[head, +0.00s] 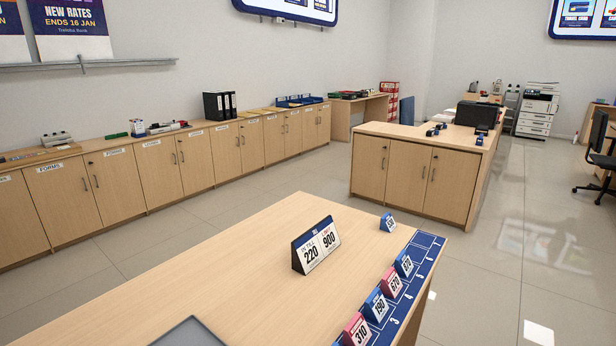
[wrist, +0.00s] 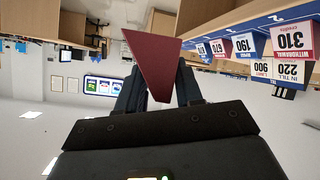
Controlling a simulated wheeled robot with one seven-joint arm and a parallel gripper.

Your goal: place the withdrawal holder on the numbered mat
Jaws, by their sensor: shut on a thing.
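A dark red wedge-shaped withdrawal holder (wrist: 152,62) is between the fingers of my gripper (wrist: 160,88) in the wrist view. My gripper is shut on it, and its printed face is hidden. The gripper does not show in the head view. The blue numbered mat (head: 428,243) runs along the right edge of the near counter. On it stand a pink holder 310 (head: 357,331), a blue holder 190 (head: 376,307), a pink holder 670 (head: 391,284) and another blue holder (head: 404,265). The far end of the mat is bare.
A till sign reading 220 and 900 (head: 316,246) stands on the counter (head: 240,260) left of the mat. A small blue holder (head: 388,222) stands beside the mat's far end. A grey tray (head: 188,333) lies at the near edge.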

